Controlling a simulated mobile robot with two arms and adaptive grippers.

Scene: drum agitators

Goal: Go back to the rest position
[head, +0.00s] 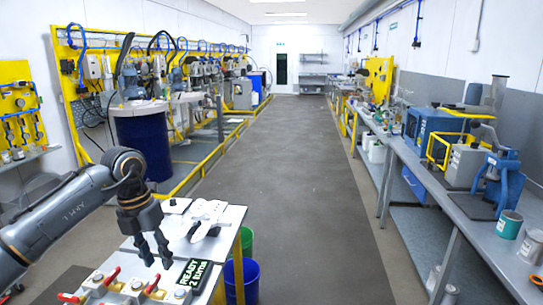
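My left arm comes in from the left, and its dark gripper (157,264) points down above the near grey table (233,217). Its fingers are a little apart, with nothing visible between them. A small dark sign with green letters reading "READY 2 turns" (194,274) is just right of the fingertips. My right gripper is not in view.
Red-handled valves (112,277) line the table's near edge. Green (246,242) and blue (243,280) bins stand at its right. A blue drum (144,145) stands behind it. A long workbench (455,195) runs along the right. The middle aisle floor is clear.

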